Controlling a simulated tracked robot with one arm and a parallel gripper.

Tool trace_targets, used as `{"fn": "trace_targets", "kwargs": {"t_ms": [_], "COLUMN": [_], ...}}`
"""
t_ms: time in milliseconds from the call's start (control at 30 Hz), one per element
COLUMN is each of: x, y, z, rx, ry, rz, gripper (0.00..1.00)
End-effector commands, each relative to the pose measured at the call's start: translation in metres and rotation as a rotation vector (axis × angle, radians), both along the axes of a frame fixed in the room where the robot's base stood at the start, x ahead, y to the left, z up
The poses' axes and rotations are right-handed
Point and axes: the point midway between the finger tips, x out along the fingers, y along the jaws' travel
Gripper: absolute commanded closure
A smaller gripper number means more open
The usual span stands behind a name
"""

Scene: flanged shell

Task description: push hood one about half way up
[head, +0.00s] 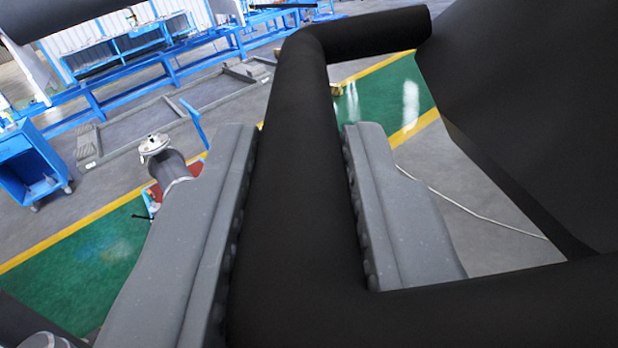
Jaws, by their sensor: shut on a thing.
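A thick black bar handle (295,130) runs up through the middle of the head view. It bends right at its top and bottom to join a large dark panel (530,110), which I take to be hood one. My gripper (300,190) has one grey finger on each side of the bar. The fingers are shut on the bar, with their ribbed pads against it or very close. The hood's outer edges lie outside the view, so how high it stands cannot be told.
Below lies a floor with green lanes (110,265) and yellow lines. A blue cart (28,165) stands at the left. A flanged grey part (165,160) sits behind the left finger. Blue railings (170,65) cross the back. A thin pale cable (480,213) lies on the floor at right.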

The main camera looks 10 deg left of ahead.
Motion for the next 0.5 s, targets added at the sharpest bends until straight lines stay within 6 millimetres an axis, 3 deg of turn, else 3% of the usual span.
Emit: {"fn": "trace_targets", "kwargs": {"t_ms": [400, 433, 500], "x": [-0.0003, -0.0003, -0.0002], "y": [0.0048, 0.0050, 0.0051], "z": [0.0028, 0.0027, 0.0024], "rx": [0.000, 0.000, 0.000], "ry": [-0.003, -0.003, -0.002], "rz": [0.005, 0.005, 0.006], "gripper": [1.00, 0.72, 0.59]}}
